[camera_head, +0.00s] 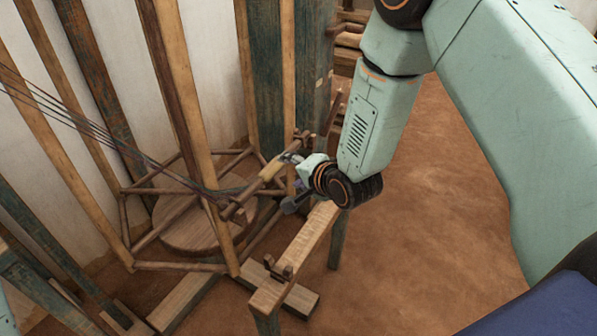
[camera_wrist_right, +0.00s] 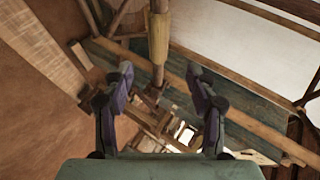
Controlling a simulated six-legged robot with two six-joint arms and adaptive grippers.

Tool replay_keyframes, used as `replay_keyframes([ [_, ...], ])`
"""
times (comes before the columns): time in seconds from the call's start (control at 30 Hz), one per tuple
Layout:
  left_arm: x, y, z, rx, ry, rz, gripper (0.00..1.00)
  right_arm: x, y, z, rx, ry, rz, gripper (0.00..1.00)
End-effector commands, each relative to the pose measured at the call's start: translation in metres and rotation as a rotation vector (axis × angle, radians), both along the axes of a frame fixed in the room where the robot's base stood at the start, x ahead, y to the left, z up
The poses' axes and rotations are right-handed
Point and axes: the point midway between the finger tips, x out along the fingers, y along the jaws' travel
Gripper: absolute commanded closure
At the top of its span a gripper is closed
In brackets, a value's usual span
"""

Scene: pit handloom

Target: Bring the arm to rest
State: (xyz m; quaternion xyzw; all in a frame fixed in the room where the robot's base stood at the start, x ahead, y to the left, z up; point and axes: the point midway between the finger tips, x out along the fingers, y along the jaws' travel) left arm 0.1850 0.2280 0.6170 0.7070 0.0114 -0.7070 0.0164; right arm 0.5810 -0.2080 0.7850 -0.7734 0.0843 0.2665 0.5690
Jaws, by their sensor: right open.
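My right arm reaches down from the top right in the head view. Its gripper (camera_head: 293,184) is near a wooden spindle with a pale yellow wound section (camera_head: 271,170). In the right wrist view my right gripper (camera_wrist_right: 160,84) has its two dark purple fingers apart, with nothing held between them. The yellow section (camera_wrist_right: 158,38) shows beyond the fingertips, in line with the gap. In the head view the wrist partly hides the spindle's surroundings. My left gripper is not in view.
A wooden frame wheel with a round disc base (camera_head: 190,232) stands left of the gripper. A narrow wooden beam (camera_head: 300,255) on legs lies below the wrist. Dark threads (camera_head: 100,132) run in from the left. Bare brown floor (camera_head: 430,200) lies to the right.

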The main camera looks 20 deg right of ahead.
Motion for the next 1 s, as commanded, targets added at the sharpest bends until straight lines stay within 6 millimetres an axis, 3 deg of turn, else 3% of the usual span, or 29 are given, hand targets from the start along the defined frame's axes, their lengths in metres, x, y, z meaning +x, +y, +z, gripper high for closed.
replay_keyframes([
  [0.2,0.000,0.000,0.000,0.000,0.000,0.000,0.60,-0.017,-0.004,0.011,0.000,-0.001,0.000,0.42],
  [0.47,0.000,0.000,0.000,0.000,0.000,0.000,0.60,-0.020,-0.004,0.012,-0.022,-0.004,0.013,0.42],
  [0.67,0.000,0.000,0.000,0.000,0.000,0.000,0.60,-0.035,-0.008,-0.002,-0.266,0.021,0.144,0.42],
  [0.77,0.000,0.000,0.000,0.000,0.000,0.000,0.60,-0.064,-0.011,-0.026,-0.430,0.093,0.253,0.42],
  [0.87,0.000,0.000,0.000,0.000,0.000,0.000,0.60,-0.107,-0.013,-0.058,-0.576,0.197,0.386,0.42],
  [1.0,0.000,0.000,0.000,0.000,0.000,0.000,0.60,-0.188,-0.016,-0.105,-0.728,0.376,0.610,0.42],
])
